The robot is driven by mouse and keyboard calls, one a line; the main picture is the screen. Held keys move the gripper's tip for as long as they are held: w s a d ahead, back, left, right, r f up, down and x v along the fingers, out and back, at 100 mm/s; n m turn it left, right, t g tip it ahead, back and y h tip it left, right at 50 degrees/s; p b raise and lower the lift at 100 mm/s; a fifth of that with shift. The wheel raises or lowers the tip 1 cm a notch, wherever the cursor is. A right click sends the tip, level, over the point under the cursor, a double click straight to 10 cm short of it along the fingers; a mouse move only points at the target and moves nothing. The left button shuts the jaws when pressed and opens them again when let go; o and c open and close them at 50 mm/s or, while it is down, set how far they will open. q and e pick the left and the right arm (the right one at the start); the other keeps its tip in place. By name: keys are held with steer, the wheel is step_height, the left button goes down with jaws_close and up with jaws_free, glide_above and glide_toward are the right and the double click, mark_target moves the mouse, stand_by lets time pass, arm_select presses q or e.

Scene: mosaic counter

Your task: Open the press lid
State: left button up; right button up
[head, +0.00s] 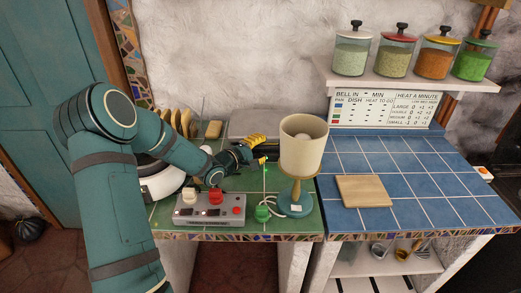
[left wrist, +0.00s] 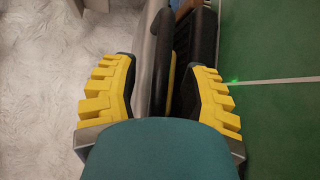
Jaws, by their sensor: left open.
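The press (head: 262,122) sits at the back of the green-tiled counter, a grey metal top with its front partly hidden by my left arm and gripper. In the left wrist view its grey metal edge (left wrist: 149,50) runs beside a black handle (left wrist: 163,55). My left gripper (head: 259,150) is in front of the press, with yellow fingers apart. In the left wrist view the open fingers (left wrist: 162,85) stand either side of the black handle; I cannot tell whether they touch it. The lid appears down. My right gripper is not in view.
A lamp (head: 303,145) stands just right of my left gripper. A grey control box (head: 210,208) with buttons is at the front edge. A toaster-like white appliance (head: 160,182) is behind my arm. A wooden board (head: 363,190) lies on the blue tiles.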

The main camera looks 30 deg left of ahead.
arm_select(q)
steer(key=shift+w, duration=0.1)
jaws_close()
steer(key=shift+r, duration=0.1)
stand_by(0.3)
